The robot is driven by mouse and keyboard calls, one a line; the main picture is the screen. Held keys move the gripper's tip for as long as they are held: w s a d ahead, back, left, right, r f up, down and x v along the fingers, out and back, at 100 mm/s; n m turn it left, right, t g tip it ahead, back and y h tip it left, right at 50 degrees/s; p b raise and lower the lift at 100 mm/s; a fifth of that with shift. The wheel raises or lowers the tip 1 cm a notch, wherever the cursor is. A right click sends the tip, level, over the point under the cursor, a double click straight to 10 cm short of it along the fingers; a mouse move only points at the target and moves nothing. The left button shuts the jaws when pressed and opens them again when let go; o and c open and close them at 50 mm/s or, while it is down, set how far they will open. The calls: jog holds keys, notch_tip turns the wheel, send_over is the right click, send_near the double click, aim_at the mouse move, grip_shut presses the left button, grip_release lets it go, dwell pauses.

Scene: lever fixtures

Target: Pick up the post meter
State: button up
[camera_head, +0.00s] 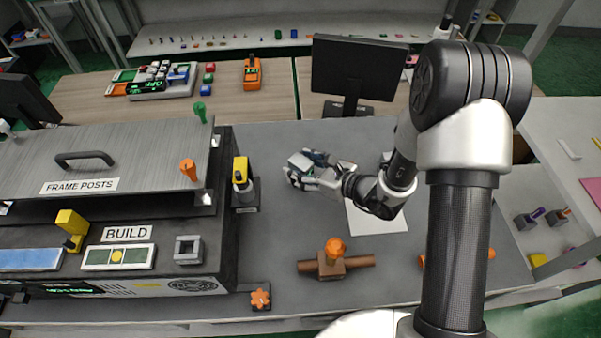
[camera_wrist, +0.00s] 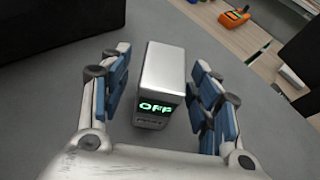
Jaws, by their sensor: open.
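The post meter (camera_wrist: 163,75), a silver box with a green "OFF" display, stands on the grey table in the wrist view. The small label below the display is too blurred to read surely. My gripper (camera_wrist: 160,82) is open, with one blue-padded finger on each side of the box. A gap of grey table shows on both sides. In the head view my gripper (camera_head: 309,172) is low over the middle of the table, and its fingers partly hide the silver box (camera_head: 300,161).
The "FRAME POSTS" and "BUILD" fixture (camera_head: 140,207) stands at the left. A yellow-topped lever (camera_head: 242,173) is at its right edge. A wooden piece with an orange knob (camera_head: 335,264) lies in front. A monitor (camera_head: 358,70) stands behind. A white sheet (camera_head: 377,219) lies under my arm.

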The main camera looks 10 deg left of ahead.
jog(key=shift+w+a+f, duration=0.2)
jog(key=shift+w+a, duration=0.05)
jog(key=shift+a, duration=0.15)
grip_shut()
dwell(0.5)
